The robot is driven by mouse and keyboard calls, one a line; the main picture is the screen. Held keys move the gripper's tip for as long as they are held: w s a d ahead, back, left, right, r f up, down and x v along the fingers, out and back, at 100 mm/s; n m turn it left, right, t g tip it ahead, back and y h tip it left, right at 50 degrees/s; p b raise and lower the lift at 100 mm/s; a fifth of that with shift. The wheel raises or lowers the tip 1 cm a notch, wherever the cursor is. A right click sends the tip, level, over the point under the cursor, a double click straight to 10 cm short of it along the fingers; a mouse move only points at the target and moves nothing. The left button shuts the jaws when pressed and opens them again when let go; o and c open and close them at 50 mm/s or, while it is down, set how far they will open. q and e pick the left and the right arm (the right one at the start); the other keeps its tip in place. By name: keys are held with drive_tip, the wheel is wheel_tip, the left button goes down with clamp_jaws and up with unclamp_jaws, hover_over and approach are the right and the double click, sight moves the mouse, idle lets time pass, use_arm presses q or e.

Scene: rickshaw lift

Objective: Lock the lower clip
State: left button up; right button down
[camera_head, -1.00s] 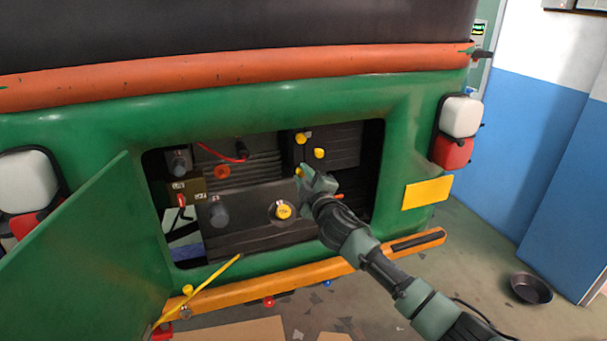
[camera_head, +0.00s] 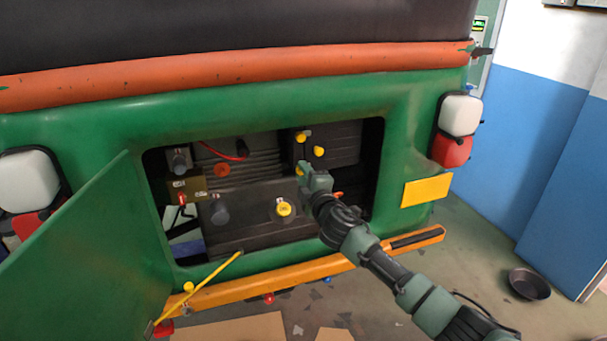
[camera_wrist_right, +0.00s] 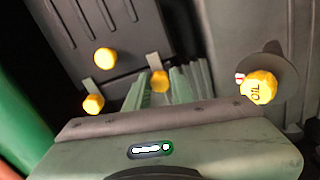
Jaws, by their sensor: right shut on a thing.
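The lower clip (camera_wrist_right: 158,80) has a yellow knob on a grey strap at the edge of the black box (camera_head: 340,150). In the head view its yellow end (camera_head: 299,171) shows just left of my right gripper's tip. My right gripper (camera_head: 306,172) reaches into the open bay from the lower right. In the right wrist view its two green ribbed fingers (camera_wrist_right: 165,92) stand on both sides of the clip, shut on it. The upper clip (camera_head: 301,137) is a similar yellow knob above; it also shows in the wrist view (camera_wrist_right: 93,103). My left gripper is not in view.
Another yellow knob (camera_head: 319,152) sits on the box face. A yellow oil cap (camera_head: 284,208) is below left. The green hatch door (camera_head: 80,260) hangs open at left, with a yellow rod (camera_head: 210,272) below. The orange bumper (camera_head: 270,285) runs under the bay.

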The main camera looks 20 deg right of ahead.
drive_tip(key=shift+f, duration=0.1)
drive_tip(key=c, duration=1.2)
unclamp_jaws()
drive_tip(key=s+b, duration=0.1)
drive_tip(key=s, duration=0.6)
drive_tip(key=shift+s, duration=0.4)
drive_tip(key=shift+d, duration=0.1)
